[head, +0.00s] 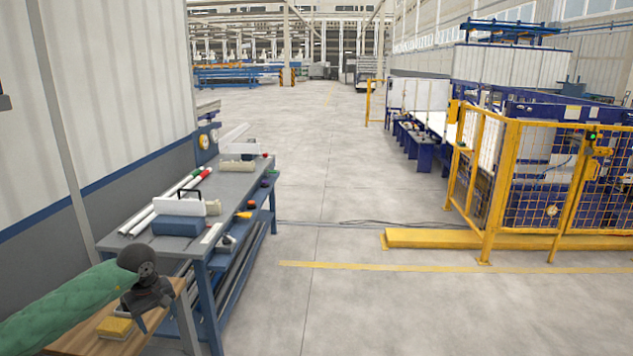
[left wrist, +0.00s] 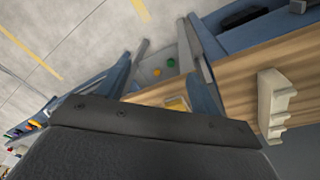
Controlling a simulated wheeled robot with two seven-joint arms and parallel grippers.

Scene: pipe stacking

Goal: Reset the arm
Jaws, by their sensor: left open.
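My left arm comes in from the lower left in a green sleeve. Its dark left gripper (head: 148,302) hangs above the wooden table (head: 75,342) at the lower left, open, with nothing seen between its fingers. A yellow block (head: 115,327) lies on that table, just left of and below the gripper in the picture. In the left wrist view a dark part of my gripper fills the lower middle. Beyond it are the wooden tabletop (left wrist: 228,78), the partly covered yellow block (left wrist: 178,103) and a pale notched holder (left wrist: 271,102). My right gripper is out of view.
A blue-framed workbench (head: 150,240) behind the wooden table holds white pipes (head: 152,213), a blue box (head: 178,226) and small tools. A yellow safety fence (head: 490,190) stands at the right. The floor (head: 330,215) between is open, apart from cables.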

